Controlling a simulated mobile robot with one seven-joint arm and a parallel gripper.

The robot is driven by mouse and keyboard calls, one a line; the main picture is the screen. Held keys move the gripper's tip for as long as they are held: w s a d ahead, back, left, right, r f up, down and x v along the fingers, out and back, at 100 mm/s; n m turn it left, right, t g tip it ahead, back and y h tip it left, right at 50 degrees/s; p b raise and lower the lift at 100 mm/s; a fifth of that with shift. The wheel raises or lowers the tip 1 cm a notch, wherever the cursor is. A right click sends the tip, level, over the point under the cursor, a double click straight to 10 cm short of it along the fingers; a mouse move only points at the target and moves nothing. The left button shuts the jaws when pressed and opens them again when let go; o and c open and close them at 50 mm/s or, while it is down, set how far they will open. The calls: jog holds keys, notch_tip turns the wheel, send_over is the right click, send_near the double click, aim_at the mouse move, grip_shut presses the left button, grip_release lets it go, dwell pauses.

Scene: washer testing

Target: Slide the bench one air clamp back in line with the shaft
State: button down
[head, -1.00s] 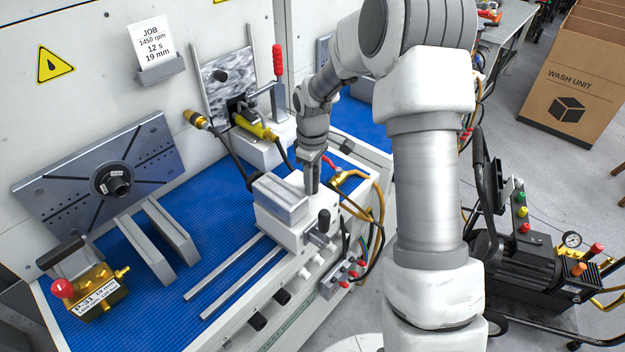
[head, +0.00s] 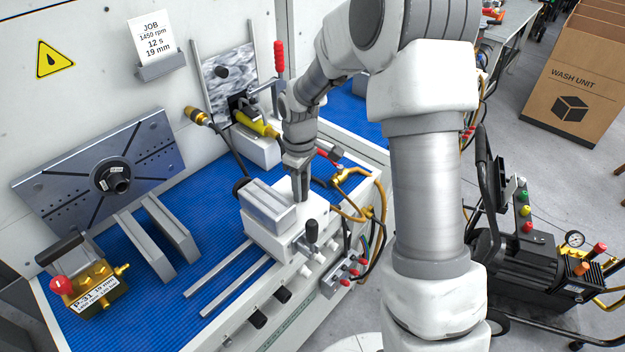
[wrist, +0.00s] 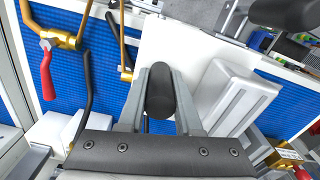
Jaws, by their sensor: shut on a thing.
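The air clamp (head: 272,240), a white carriage with a light grey jaw block on top, sits at the right end of two steel rails (head: 218,285). My gripper (head: 299,194) reaches down to the clamp's top from behind. In the wrist view its fingers (wrist: 160,100) are shut on an upright black grip (wrist: 160,88), with the grey jaw block (wrist: 232,95) beside it. In the head view my fingers hide that grip. The shaft (head: 113,179), a dark round hub on a slotted grey plate, is left of the clamp and apart from it.
A brass P-31 unit (head: 95,288) with a red knob stands at the left on the blue mat. Two grey bars (head: 158,240) lie between plate and rails. A brass valve and hoses (head: 362,185) crowd the clamp's right. The mat behind the rails (head: 205,225) is clear.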

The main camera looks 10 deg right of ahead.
jog(key=s+a+b, duration=0.3)
jog(key=s+a, duration=0.9)
jog(key=a, duration=0.5)
jog(key=shift+s, duration=0.2)
jog(key=c, duration=0.6)
grip_release()
jog(key=shift+s+a, duration=0.1)
jog(key=shift+a, duration=0.05)
notch_tip(320, 180, up, 18)
jog(key=p, duration=0.1)
jog(key=shift+f, duration=0.25)
